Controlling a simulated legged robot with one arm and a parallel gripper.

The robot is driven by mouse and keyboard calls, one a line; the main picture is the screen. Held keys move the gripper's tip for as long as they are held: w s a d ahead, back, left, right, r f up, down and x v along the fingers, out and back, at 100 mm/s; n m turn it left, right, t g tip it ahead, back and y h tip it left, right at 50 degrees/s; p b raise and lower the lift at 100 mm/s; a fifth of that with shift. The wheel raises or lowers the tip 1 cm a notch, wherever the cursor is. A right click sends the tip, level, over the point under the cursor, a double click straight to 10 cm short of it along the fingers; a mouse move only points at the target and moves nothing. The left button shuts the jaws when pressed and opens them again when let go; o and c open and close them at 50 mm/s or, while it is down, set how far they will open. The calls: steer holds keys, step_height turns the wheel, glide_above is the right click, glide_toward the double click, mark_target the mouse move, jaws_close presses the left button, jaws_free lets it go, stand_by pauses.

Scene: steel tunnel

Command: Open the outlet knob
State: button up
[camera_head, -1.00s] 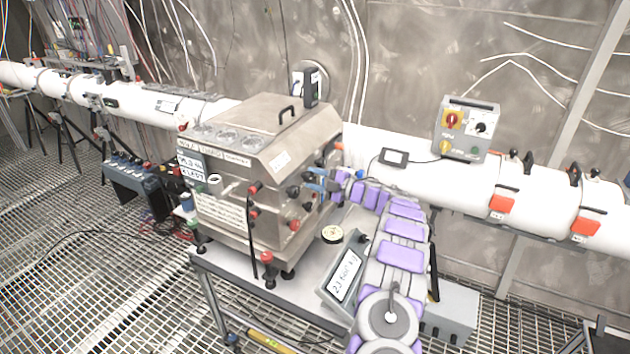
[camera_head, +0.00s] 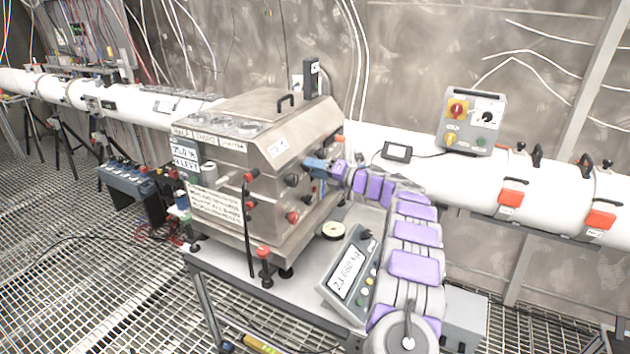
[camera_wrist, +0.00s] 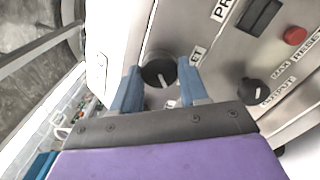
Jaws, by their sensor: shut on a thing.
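In the wrist view, a round black knob (camera_wrist: 158,72) with a white pointer line sits on the steel panel, between the two blue fingers of my gripper (camera_wrist: 161,82). The fingers are shut on the knob, one on each side. A label beside it is partly hidden by the right finger, with only its last letters, seemingly "ET", showing. In the head view, my gripper (camera_head: 316,167) is at the right side of the steel machine (camera_head: 258,160), and it hides the knob there.
A white pipe (camera_head: 465,180) runs behind.

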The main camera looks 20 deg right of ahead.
steer(key=f+n+b, duration=0.1)
steer(key=n+b, duration=0.1)
steer(key=shift+n, duration=0.3)
steer(key=shift+n+b, duration=0.65)
steer(key=shift+n, duration=0.85)
steer(key=shift+f, duration=0.1)
steer(key=o, duration=0.9)
steer(key=shift+d, duration=0.1)
steer(key=shift+c, duration=0.2)
steer(key=shift+o, duration=0.8)
steer(key=shift+w, duration=0.1)
steer(key=shift+o, duration=0.2)
steer(key=shift+r, duration=0.3)
steer(key=shift+d, duration=0.1)
steer(key=p+v, duration=0.2)
steer(key=v, duration=1.5)
steer(key=shift+d+p, duration=0.2)
steer(key=shift+p, duration=0.2)
